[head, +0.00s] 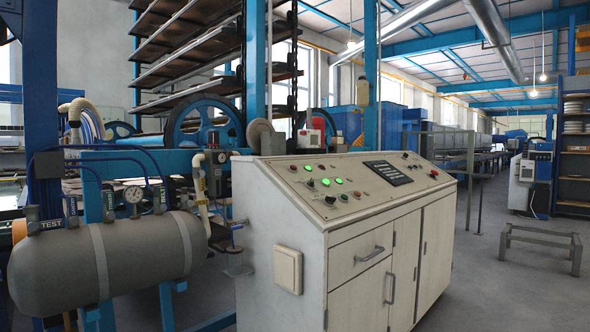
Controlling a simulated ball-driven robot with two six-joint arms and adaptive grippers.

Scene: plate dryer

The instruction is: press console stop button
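A white metal console (283,222) stands in the middle of the head view, with a sloped control panel on top. The labels are too small to read, so I cannot tell which one is the stop button. Neither of my grippers is in view.
A grey cylindrical tank (110,262) with gauges and pipes stands left of the console, close to it. Blue machine frames and a tall rack (190,45) rise behind. Open floor (500,290) lies to the right, with a low metal stand (541,242) on it.

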